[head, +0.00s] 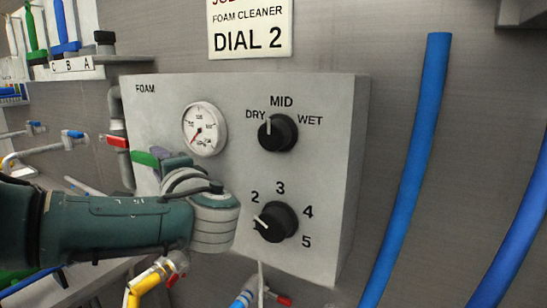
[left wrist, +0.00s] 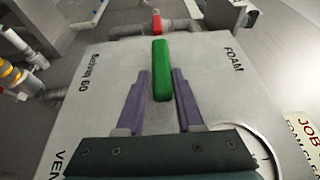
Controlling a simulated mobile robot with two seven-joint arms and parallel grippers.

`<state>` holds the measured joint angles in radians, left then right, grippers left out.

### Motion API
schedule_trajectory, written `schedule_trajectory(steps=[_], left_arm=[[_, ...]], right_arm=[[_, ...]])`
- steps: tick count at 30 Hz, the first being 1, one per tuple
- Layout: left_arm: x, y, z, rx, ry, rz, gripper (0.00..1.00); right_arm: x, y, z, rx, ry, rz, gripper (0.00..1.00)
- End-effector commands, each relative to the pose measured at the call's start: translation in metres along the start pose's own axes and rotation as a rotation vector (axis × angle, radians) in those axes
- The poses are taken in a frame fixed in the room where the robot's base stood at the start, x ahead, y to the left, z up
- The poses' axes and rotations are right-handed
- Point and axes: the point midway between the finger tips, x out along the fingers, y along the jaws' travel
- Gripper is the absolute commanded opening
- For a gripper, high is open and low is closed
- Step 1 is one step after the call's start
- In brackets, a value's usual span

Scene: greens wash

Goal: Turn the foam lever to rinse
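The green lever (head: 145,158) stands at the left edge of the grey FOAM panel (head: 330,180) in the head view. The lever (left wrist: 161,70) also shows upright in the middle of the left wrist view. My left gripper (head: 174,162) reaches in from the left, in front of the panel, with its fingers at the lever. In the left wrist view its purple fingers (left wrist: 161,88) stand one on each side of the lever, seemingly with narrow gaps. The lever's base is not clear. My right gripper is not in view.
A gauge (head: 204,129) and two black knobs, the upper (head: 278,132) by DRY and the lower (head: 276,222) by 2, sit right of the gripper. A red-handled valve (head: 118,142) is on the pipe at left. A blue hose (head: 412,160) hangs at right.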

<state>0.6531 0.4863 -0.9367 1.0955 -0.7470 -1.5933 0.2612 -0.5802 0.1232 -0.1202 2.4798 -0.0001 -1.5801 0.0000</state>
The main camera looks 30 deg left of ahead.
Motion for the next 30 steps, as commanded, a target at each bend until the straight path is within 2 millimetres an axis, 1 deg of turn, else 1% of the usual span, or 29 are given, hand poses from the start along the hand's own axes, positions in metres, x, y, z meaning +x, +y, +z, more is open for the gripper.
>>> schedule_trajectory(steps=[1, 5, 14, 17, 24, 27, 30], left_arm=[[0.000, 0.000, 0.000, 0.000, -0.001, -0.001, 0.42], [0.000, -0.001, 0.000, -0.001, -0.002, -0.002, 0.57], [-0.003, -0.001, 0.000, -0.003, -0.002, -0.004, 0.57], [-0.015, 0.000, -0.001, -0.002, 0.000, -0.002, 0.57], [-0.063, 0.002, -0.001, -0.004, 0.002, 0.000, 0.57], [-0.081, 0.002, 0.000, -0.003, 0.000, 0.000, 0.57], [-0.092, 0.001, -0.001, -0.002, 0.000, -0.002, 0.57]], right_arm=[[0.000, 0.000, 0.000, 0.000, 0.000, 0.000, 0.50], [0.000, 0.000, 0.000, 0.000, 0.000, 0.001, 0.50], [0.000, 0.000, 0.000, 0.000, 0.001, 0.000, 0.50], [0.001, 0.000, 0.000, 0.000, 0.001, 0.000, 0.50], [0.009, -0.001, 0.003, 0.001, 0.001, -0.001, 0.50], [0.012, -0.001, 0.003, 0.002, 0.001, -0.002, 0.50], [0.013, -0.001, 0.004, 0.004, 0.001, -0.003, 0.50]])
